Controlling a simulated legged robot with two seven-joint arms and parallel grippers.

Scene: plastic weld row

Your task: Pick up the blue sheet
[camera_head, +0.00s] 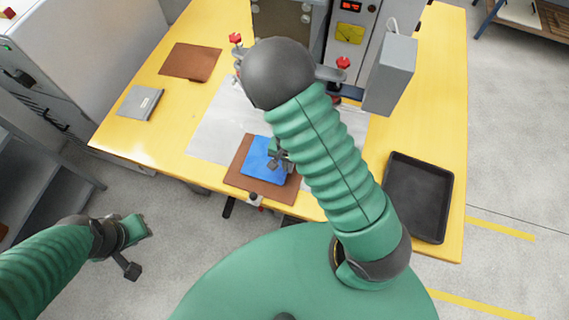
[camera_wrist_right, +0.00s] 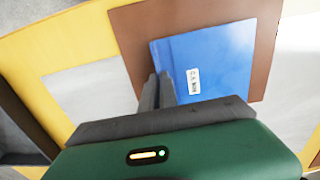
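The blue sheet (camera_head: 262,171) lies flat on a brown sheet (camera_head: 240,182) near the front edge of the yellow table, with a small white label (camera_wrist_right: 194,81) on it in the right wrist view. My right gripper (camera_head: 280,157) is over the blue sheet, at its right side in the head view. In the wrist view its two fingers (camera_wrist_right: 159,76) are close together at the left edge of the blue sheet (camera_wrist_right: 220,62). I cannot tell whether they pinch it. My left gripper (camera_head: 135,246) hangs off the table at lower left, away from the sheet.
A black tray (camera_head: 418,238) stands at the table's right. A machine with red knobs (camera_head: 343,63) stands behind. The pale sheet (camera_head: 215,127) beside the brown one is clear.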

